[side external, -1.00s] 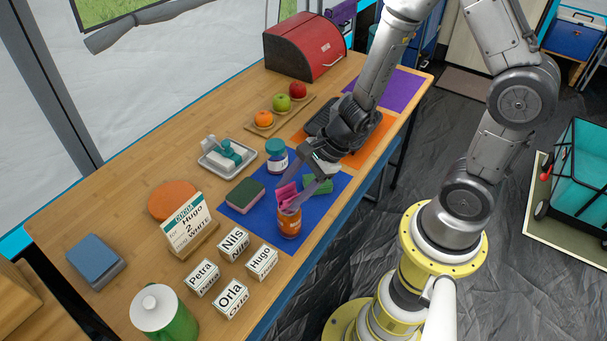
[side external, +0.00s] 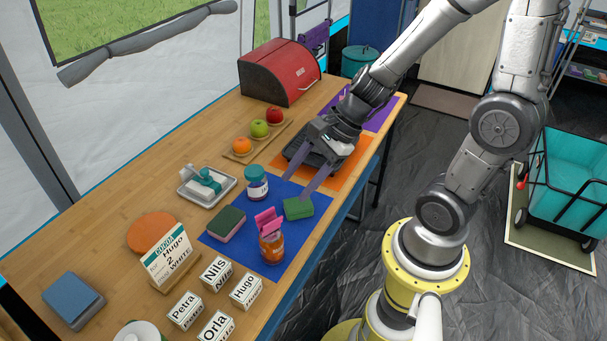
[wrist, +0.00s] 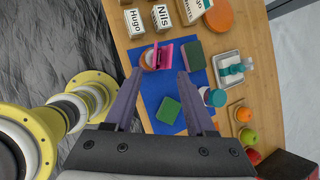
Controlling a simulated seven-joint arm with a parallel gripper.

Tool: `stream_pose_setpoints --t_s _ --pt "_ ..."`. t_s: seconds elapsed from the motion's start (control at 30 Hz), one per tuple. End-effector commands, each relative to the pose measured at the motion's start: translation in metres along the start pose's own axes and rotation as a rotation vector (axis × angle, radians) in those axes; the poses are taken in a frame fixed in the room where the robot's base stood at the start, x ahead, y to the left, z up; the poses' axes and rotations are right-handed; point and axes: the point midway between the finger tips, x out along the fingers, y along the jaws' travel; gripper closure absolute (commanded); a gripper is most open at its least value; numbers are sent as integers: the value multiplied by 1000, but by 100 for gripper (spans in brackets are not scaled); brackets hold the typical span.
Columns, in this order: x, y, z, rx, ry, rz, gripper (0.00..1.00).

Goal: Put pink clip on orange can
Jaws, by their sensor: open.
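The orange can (side external: 272,249) stands on the blue mat near its front corner. The pink clip (side external: 267,222) sits at the top of the can, upright and touching it. Whether it grips the rim or rests there I cannot tell.
A green sponge (side external: 298,209) lies beneath the fingers. A blue-lidded jar (side external: 256,183) and a green-and-pink sponge (side external: 226,224) stand left of them. Name blocks (side external: 246,291) and a sign (side external: 170,257) are in front. A dark tray (side external: 312,155) is behind on an orange mat.

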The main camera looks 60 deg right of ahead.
Motion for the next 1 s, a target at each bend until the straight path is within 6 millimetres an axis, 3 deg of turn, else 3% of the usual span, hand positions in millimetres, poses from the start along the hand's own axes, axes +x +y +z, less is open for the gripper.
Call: stream_pose_setpoints --t_s 0.27,0.37,0.5,0.7,0.83,1.0 --pt "-16 3 5 -87 3 4 44" --pt "-30 11 17 -332 10 15 44" --pt "-62 30 31 -878 64 47 44" --pt "-113 49 23 -1581 242 124 44" --pt "-138 51 13 -1841 356 176 44" --pt "-151 50 7 -1963 423 213 44"
